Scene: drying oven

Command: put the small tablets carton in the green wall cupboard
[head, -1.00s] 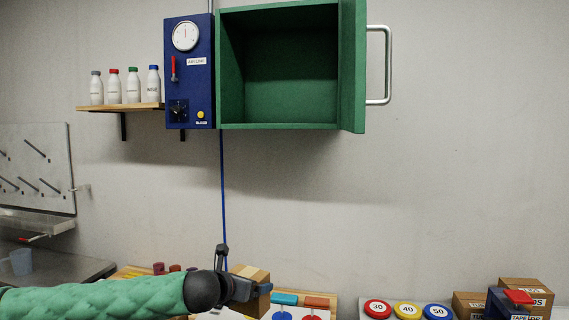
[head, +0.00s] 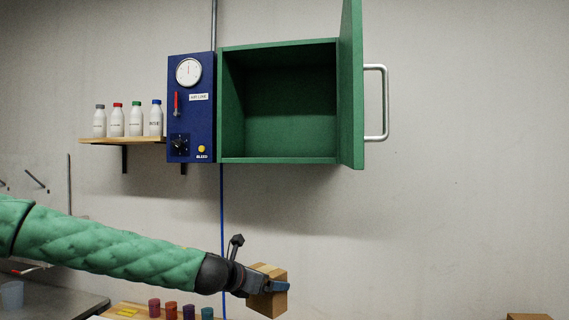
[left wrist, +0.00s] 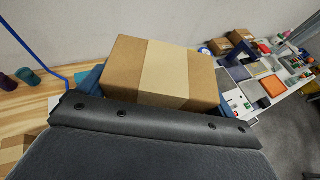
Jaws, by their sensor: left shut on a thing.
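The small tablets carton (head: 272,300) is a brown box with a paler tape band. My left gripper (head: 270,284) is shut on it and holds it in the air, below the green wall cupboard. In the left wrist view the carton (left wrist: 160,72) sits between the fingers, with its label not visible. The green wall cupboard (head: 228,105) hangs on the wall above. Its door (head: 350,90) stands open at the right, with a metal handle (head: 384,103). The cupboard inside looks empty. My right gripper is in neither view.
A blue air-line panel (head: 190,110) adjoins the cupboard's left side. A shelf (head: 115,141) with several bottles is farther left. Coloured cups (head: 170,310) stand on the bench below. A blue hose (head: 222,200) runs down the wall. The wall space right of the carton is clear.

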